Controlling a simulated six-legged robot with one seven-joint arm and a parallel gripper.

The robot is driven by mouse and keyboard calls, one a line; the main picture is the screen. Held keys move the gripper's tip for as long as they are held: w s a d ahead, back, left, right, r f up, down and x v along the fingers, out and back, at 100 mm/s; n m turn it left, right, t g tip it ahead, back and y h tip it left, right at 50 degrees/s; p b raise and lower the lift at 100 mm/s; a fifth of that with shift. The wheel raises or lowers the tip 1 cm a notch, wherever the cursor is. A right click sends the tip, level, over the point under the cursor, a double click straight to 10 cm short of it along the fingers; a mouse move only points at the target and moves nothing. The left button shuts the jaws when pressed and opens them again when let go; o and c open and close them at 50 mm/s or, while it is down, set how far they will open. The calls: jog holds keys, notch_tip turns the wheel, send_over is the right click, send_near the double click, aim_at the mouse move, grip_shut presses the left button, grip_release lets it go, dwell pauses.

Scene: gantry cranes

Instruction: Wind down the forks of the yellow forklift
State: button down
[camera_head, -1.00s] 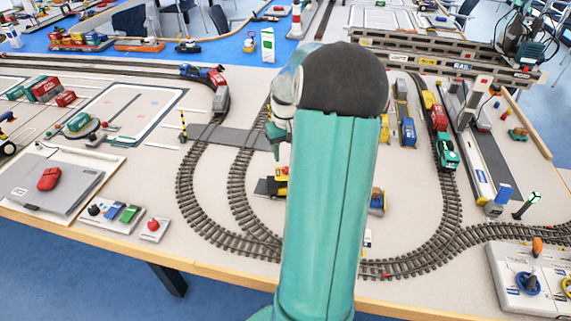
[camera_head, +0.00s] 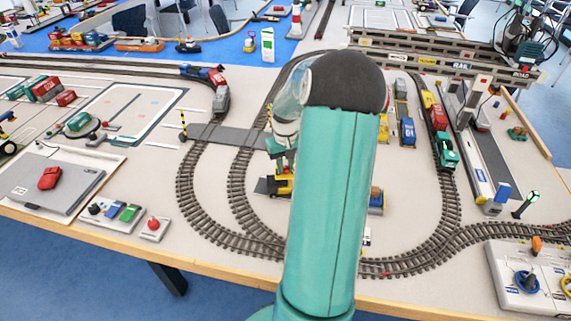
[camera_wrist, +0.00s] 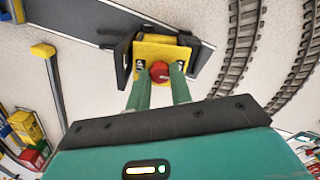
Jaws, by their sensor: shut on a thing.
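The yellow forklift (camera_head: 284,187) stands on the table inside the track loop, partly hidden by my arm in the head view. In the wrist view the forklift (camera_wrist: 150,48) lies below my gripper, with black parts at its sides. A round red knob (camera_wrist: 159,72) sits on its yellow body. My gripper (camera_wrist: 161,75) has its two green fingertips on either side of the knob, shut on it. In the head view my gripper (camera_head: 282,165) comes down onto the forklift from above. I cannot make out the fork height.
Curved track (camera_head: 205,205) runs left and in front of the forklift. A grey road strip (camera_head: 228,134) lies behind it. A blue truck (camera_head: 407,131) and a train (camera_head: 438,118) stand to the right. In the wrist view a yellow-topped post (camera_wrist: 43,50) rises at the left.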

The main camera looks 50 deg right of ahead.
aim_at(285, 167)
jog(key=shift+n, duration=0.4)
jog(key=c, duration=1.2)
grip_release()
jog(key=shift+c, duration=0.2)
jog(key=shift+r, duration=0.15)
notch_tip(285, 167, up, 14)
jog(key=shift+w+a, duration=0.1)
